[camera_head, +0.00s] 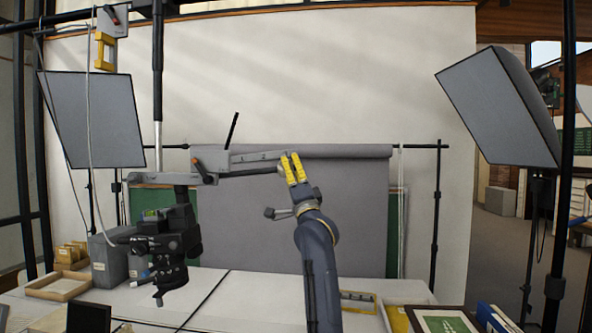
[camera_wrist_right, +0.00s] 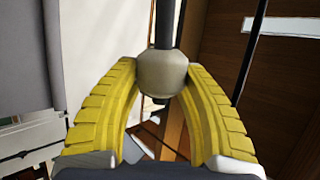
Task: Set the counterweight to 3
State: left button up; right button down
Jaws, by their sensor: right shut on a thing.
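A grey horizontal arm (camera_head: 245,160) with a dark handle crosses the middle of the head view, and a black camera (camera_head: 170,238) hangs below its left part. My right gripper (camera_head: 288,163), with yellow ribbed fingers, reaches up to the right end of this arm. In the right wrist view, my right gripper (camera_wrist_right: 162,95) is shut on a rounded beige-grey knob (camera_wrist_right: 162,72) at the end of a dark rod. I cannot read any scale or number for the counterweight. My left gripper is not in view.
A pale table (camera_head: 240,290) lies below with a wooden tray (camera_head: 58,287) and grey box (camera_head: 108,260) at left. A softbox (camera_head: 95,118) stands left and another (camera_head: 500,105) right. A grey backdrop (camera_head: 290,210) hangs behind. A grey-and-yellow fixture (camera_head: 105,52) hangs upper left.

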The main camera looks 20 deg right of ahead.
jog(key=c, duration=1)
grip_release()
jog(key=shift+d, duration=0.1)
jog(key=v, duration=1.2)
